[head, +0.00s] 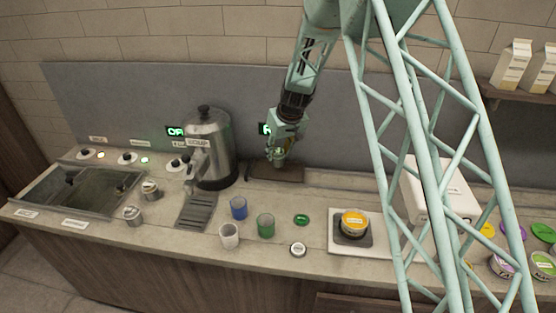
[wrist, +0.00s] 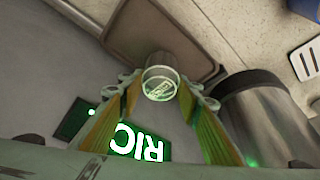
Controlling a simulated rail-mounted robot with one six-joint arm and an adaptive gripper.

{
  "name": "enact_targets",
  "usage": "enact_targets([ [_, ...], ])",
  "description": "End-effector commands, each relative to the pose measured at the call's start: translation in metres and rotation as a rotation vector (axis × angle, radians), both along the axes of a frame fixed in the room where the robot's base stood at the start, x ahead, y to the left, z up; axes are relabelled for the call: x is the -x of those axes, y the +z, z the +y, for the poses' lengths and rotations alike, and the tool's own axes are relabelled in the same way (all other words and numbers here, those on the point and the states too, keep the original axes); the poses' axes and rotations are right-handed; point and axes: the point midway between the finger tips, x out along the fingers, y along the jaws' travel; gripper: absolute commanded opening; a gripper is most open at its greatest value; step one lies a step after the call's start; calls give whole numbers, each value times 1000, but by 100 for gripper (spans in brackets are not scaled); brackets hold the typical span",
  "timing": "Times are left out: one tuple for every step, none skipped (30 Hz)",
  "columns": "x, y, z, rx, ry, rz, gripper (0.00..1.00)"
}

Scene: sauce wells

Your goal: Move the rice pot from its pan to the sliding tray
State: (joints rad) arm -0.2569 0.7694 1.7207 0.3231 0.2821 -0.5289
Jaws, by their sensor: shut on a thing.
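My gripper (head: 278,158) is shut on a small pale pot (wrist: 160,83), which shows between its two fingertips in the wrist view. The pot has a round face with markings I cannot read; I take it for the rice pot. In the head view the pot is mostly hidden by the fingers. A flat brown tray (head: 275,174) lies at the back of the counter, below my gripper. It also shows in the wrist view (wrist: 125,22), just beyond the pot. I cannot tell whether this is the pan or the sliding tray.
A steel soup urn (head: 209,150) stands left of my gripper. A green lit RICE sign (wrist: 138,145) is on the wall behind. Blue (head: 239,208), green (head: 266,226) and white (head: 229,236) cups stand in front.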

Motion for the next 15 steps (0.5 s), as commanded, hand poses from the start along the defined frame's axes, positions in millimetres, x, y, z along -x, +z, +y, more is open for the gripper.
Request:
enact_targets([
  [0,-2,0,0,0,0,17],
  [0,-3,0,0,0,0,17],
  [0,-6,0,0,0,1,17],
  [0,-8,0,0,0,1,17],
  [0,-11,0,0,0,1,17],
  [1,-15,0,0,1,2,17],
  [1,-18,0,0,0,2,17],
  [1,-21,0,0,0,2,17],
  [0,-25,0,-1,-1,1,17],
  [0,-27,0,0,0,1,17],
  [0,-29,0,0,0,0,17],
  [0,-32,0,0,1,0,17],
  [0,-33,0,0,0,0,17],
  [0,-34,0,0,0,0,17],
  [0,-34,0,0,0,0,17],
])
